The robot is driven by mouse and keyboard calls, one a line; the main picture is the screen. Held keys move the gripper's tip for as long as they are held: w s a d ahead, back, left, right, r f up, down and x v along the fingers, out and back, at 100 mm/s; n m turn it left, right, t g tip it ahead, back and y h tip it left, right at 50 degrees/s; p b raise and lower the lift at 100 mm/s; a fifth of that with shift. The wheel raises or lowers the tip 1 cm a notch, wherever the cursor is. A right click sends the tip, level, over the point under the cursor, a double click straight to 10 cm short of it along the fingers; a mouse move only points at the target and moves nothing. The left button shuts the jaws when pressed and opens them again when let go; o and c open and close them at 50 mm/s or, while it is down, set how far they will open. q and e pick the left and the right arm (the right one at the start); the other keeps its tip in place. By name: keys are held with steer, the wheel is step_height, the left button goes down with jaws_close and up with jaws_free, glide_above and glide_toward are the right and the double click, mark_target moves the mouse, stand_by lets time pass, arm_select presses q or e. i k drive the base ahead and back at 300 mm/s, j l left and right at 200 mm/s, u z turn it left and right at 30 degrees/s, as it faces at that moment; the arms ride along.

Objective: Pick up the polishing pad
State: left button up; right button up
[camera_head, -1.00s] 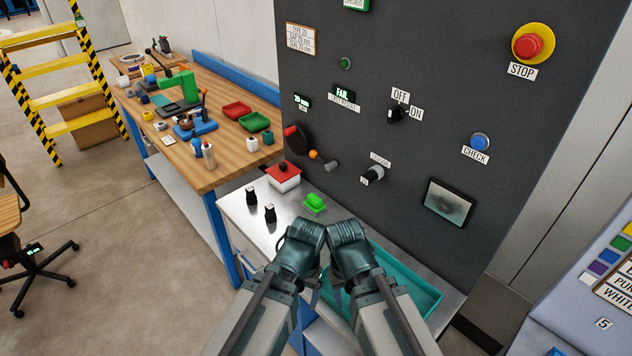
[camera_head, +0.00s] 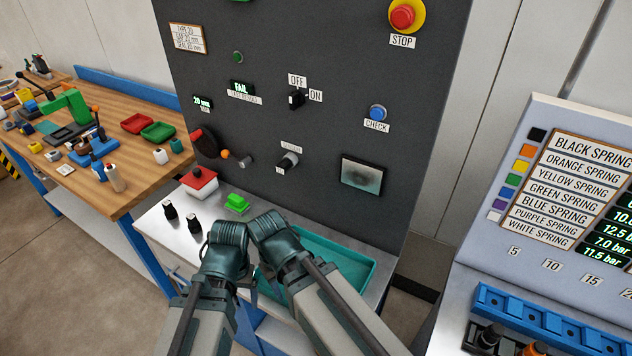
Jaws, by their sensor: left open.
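A small bright green block-like piece with a raised top (camera_head: 237,203) lies on the metal bench; it may be the polishing pad, but I cannot tell for sure. My left gripper (camera_head: 247,290) is open, mostly hidden below its dark teal wrist, and nearer to me than the green piece, not touching it. My right wrist is beside the left one, over the near edge of the teal tray; its gripper is hidden behind the arm.
The teal tray (camera_head: 358,272) is on the bench's right. A red-lidded white box (camera_head: 199,184) and two black-topped pieces (camera_head: 194,224) stand left. The dark control panel (camera_head: 330,110) rises behind. A wooden workbench (camera_head: 125,187) is left, a spring console (camera_head: 540,250) right.

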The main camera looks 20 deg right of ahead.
mark_target(236, 203)
steer(key=z, duration=1.65)
steer(key=k+j+z, duration=0.15)
steer(key=j, duration=0.15)
steer(key=k+j+z, duration=0.15)
steer(key=j, duration=0.15)
steer(key=k+j, duration=0.2)
steer(key=j, duration=0.2)
steer(key=k+j, duration=0.2)
steer(key=j, duration=0.15)
steer(key=k+j, duration=0.25)
steer(key=j, duration=0.15)
